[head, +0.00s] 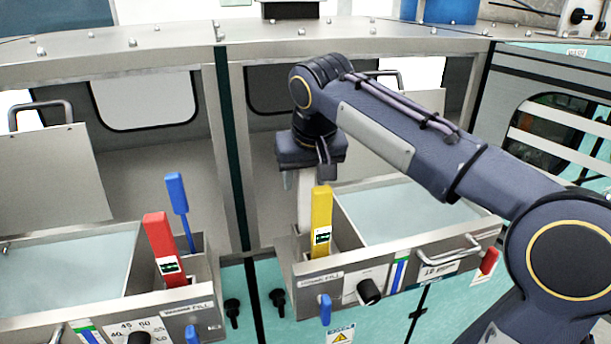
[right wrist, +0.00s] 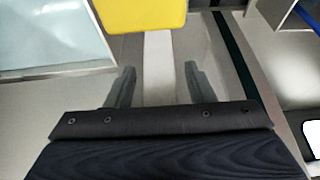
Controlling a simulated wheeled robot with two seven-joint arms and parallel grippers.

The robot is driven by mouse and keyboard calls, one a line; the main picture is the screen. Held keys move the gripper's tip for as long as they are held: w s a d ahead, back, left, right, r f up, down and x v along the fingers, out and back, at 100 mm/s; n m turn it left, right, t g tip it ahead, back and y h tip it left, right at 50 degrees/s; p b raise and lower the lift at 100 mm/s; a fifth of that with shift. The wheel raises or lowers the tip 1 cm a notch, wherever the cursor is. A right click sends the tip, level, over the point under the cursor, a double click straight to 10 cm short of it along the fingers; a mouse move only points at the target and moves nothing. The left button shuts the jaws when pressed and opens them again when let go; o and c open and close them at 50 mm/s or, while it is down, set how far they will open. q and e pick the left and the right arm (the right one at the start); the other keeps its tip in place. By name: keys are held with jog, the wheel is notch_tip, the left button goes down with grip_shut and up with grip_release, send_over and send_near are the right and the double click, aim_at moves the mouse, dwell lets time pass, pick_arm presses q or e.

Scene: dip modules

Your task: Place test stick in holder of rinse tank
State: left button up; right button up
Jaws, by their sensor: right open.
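My right gripper (head: 306,180) is open, pointing down above the holder corner of the right tank (head: 470,215). A pale, whitish upright stick (head: 304,212) shows below and between its fingers, standing behind a yellow-handled stick (head: 321,222). In the right wrist view the pale strip (right wrist: 158,65) lies between the two open fingers (right wrist: 157,88), with no visible contact. The yellow handle (right wrist: 142,14) is at the top of that view. At the left tank (head: 60,245), a red-handled stick (head: 163,250) and a blue-handled stick (head: 177,194) stand in its holder. My left gripper is not in view.
Both tanks hold pale liquid and sit in a steel cabinet, with a dark post (head: 231,150) between bays. The right tank has a front handle (head: 447,250) and black knob (head: 369,291). A raised steel lid (head: 50,178) stands behind the left tank.

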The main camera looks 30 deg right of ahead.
jog(key=shift+r, duration=0.1)
jog(key=p+v, duration=0.1)
jog(key=v, duration=1.1)
